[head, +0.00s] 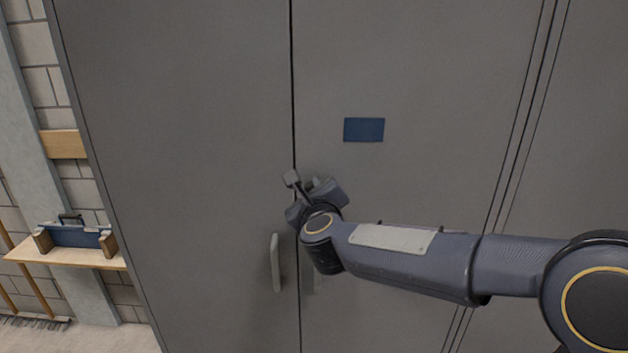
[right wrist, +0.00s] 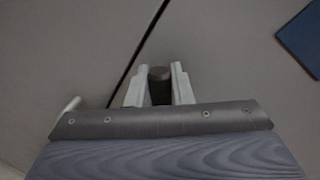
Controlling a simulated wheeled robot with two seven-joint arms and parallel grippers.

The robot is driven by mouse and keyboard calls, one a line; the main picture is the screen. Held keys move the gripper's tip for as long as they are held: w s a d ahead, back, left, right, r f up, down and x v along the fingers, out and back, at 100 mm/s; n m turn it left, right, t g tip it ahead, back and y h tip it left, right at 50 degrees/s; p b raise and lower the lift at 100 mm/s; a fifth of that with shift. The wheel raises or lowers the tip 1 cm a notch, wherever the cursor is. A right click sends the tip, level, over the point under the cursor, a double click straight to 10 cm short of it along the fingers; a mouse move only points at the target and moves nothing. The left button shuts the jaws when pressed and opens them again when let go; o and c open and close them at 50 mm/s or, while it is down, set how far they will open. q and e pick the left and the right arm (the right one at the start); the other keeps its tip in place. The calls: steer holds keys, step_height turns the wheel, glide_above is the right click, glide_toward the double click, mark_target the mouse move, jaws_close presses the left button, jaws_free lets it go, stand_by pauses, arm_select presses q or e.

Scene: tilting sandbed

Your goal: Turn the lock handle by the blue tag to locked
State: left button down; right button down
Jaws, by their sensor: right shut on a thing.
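A blue tag (head: 364,130) is on the right door of a tall grey cabinet, and its edge shows at upper right in the right wrist view (right wrist: 302,40). My right gripper (head: 308,190) is below and left of the tag, close to the door seam. In the right wrist view its two pale fingers (right wrist: 159,84) are shut on a dark lock handle (right wrist: 160,86), one finger on each side. The handle's blunt dark end shows between them. The rest of the handle is hidden by my gripper, so its angle is hard to tell. My left gripper is not in view.
A pale pull handle (head: 276,262) stands on the left door (head: 180,140), just left of the seam and below my gripper. A shelf (head: 75,258) with a blue toolbox (head: 75,235) is at far left, by a block wall.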

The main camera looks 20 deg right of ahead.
steer(key=n+p, duration=0.2)
steer(key=n, duration=0.1)
steer(key=n+h+p, duration=0.1)
steer(key=n, duration=0.1)
steer(key=shift+w+a+f+g, duration=0.1)
steer(key=shift+a+f+g, duration=0.2)
steer(key=shift+a, duration=0.1)
steer(key=shift+f+n+h+p, duration=0.2)
steer(key=shift+n+p, duration=0.35)
steer(key=shift+n, duration=0.05)
steer(key=shift+f+n+h+p, duration=0.15)
steer(key=shift+n+h+p, duration=0.05)
steer(key=shift+n+p, duration=0.35)
steer(key=shift+f+n+g+h+p, duration=0.25)
steer(key=shift+n+g+h+p, duration=0.1)
steer(key=shift+n, duration=0.5)
steer(key=c, duration=1.3)
jaws_free()
steer(key=shift+c, duration=0.2)
